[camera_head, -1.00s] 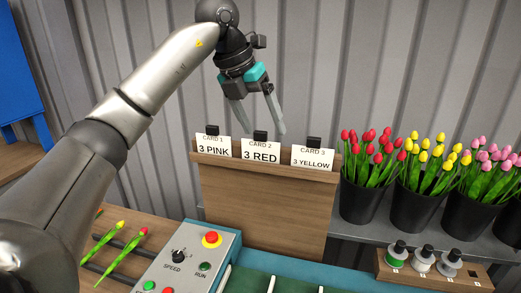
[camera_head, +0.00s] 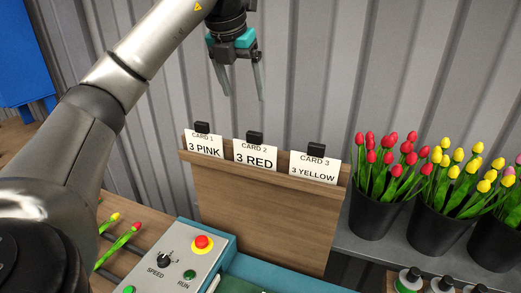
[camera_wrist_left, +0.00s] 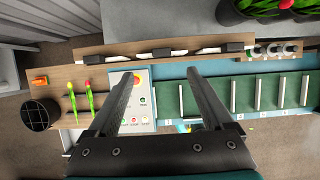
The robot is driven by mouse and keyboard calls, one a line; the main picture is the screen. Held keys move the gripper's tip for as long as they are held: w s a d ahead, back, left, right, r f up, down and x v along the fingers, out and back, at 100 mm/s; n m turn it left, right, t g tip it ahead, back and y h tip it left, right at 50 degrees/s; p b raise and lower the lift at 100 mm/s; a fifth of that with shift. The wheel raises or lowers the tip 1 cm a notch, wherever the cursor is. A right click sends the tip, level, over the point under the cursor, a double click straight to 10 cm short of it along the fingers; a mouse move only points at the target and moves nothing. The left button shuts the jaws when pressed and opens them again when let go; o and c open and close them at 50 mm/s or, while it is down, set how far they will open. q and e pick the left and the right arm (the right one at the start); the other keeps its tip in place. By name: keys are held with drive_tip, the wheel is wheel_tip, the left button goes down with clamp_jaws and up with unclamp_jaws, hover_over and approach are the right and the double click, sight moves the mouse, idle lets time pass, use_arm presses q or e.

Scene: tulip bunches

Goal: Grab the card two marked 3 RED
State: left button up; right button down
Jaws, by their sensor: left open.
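Card two (camera_head: 256,155), a white card marked 3 RED with a black clip (camera_head: 254,138) on top, stands in the middle of the wooden holder (camera_head: 262,203). Card one (camera_head: 204,146), marked 3 PINK, stands to its left. Card three (camera_head: 314,168), marked 3 YELLOW, stands to its right. My left gripper (camera_head: 245,93) is open and empty, pointing down above card two and apart from it. In the left wrist view its two fingers (camera_wrist_left: 164,92) are spread, and the row of black clips (camera_wrist_left: 161,53) shows beyond them, seen from above. My right gripper is not in view.
A control panel (camera_head: 187,262) with a red button is in front of the holder. Buckets of red tulips (camera_head: 377,207) and yellow tulips (camera_head: 437,226) stand to the right on a grey shelf. Several small bottles (camera_head: 441,285) are lower right. A corrugated wall (camera_head: 400,60) is behind.

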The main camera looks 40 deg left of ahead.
use_arm(q)
wheel_tip(320, 180, down, 4)
hover_over(254, 133)
drive_tip(key=s, duration=0.2)
wheel_tip(254, 133, down, 4)
drive_tip(key=shift+d, duration=0.1)
drive_tip(key=shift+d+p+x, duration=0.15)
drive_tip(key=shift+p+x, duration=0.15)
drive_tip(key=shift+x, duration=0.85)
drive_tip(key=shift+d+p+x, duration=0.1)
drive_tip(key=shift+p+x, duration=0.15)
drive_tip(key=shift+x, duration=0.9)
drive_tip(key=shift+a, duration=0.1)
clamp_jaws()
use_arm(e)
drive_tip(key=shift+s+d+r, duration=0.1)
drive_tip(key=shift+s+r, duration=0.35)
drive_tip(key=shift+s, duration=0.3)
